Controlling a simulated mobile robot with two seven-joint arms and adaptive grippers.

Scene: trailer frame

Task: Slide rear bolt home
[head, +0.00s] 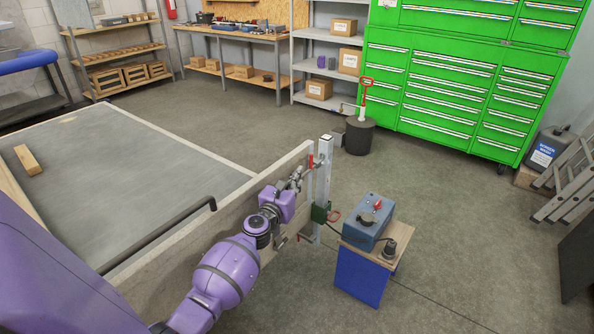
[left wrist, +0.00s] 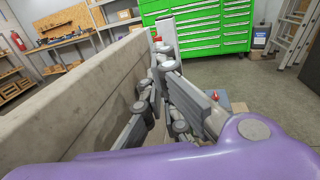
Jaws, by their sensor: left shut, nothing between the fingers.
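A small red part (head: 312,161), likely the bolt's handle, sits at the grey metal post (head: 325,160) at the end of the trailer's side board (head: 225,212). The rest of the bolt is too small or hidden to make out. My left gripper (head: 299,174) is shut and empty, just left of the post and close to the red part. In the left wrist view, the gripper (left wrist: 165,60) points along the board toward the post (left wrist: 166,27), with the red part (left wrist: 157,39) just beyond its fingers. I cannot tell whether they touch. My right gripper is not in view.
A blue box (head: 368,220) with a red knob stands on a small stand right of the post. A dark cylinder (head: 358,137) with a red-topped rod stands behind it. A dark bent bar (head: 160,232) lies along the board.

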